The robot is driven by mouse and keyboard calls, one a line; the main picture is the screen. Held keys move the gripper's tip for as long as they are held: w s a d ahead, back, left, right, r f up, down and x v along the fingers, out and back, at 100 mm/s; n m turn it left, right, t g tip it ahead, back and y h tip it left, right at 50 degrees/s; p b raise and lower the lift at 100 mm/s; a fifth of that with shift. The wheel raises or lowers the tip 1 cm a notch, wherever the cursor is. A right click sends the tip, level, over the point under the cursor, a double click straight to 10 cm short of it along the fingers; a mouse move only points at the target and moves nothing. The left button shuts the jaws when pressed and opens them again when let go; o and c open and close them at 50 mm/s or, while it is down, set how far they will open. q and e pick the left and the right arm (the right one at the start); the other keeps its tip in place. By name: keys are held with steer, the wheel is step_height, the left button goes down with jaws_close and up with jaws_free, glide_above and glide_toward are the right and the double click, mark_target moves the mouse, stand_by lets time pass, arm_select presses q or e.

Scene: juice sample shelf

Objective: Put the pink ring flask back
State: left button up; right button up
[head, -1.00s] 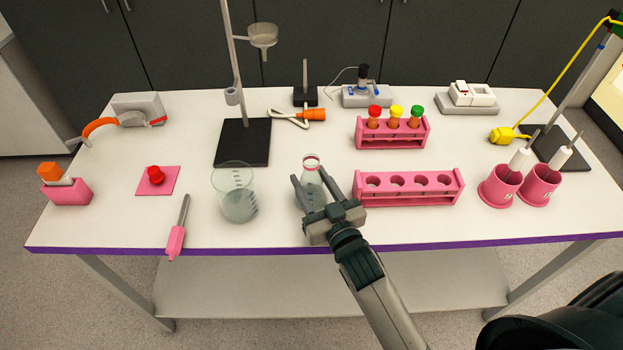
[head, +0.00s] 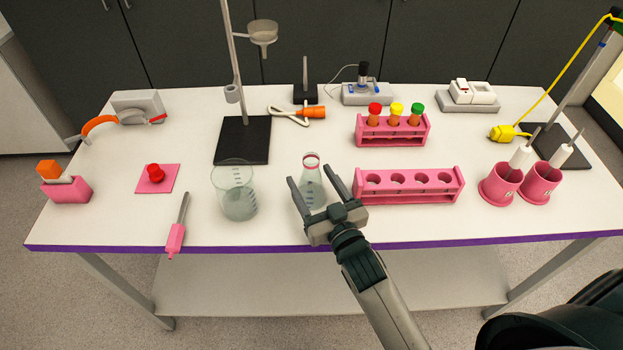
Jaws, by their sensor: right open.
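The pink ring flask (head: 311,179) is a small clear conical flask with a pinkish-red ring at its neck. It stands upright on the white table, right of the large beaker. My right gripper (head: 312,184) is open, its two fingers pointing away from me on either side of the flask, from the front. I cannot tell whether a finger touches the glass. The gripper's body hides part of the table in front of the flask. My left gripper is not in view.
A large glass beaker (head: 234,190) stands close on the left. An empty pink tube rack (head: 408,187) is close on the right. A retort stand base (head: 242,141) is behind left. A pink rack with capped tubes (head: 391,130) is behind right. Table between is clear.

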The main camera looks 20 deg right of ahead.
steer(key=s+b, duration=0.1)
steer(key=s, duration=0.5)
steer(key=s+d+b, duration=0.1)
steer(key=s, duration=0.3)
steer(key=shift+d+b, duration=0.1)
steer(key=shift+b, duration=0.25)
steer(key=shift+s, duration=0.6)
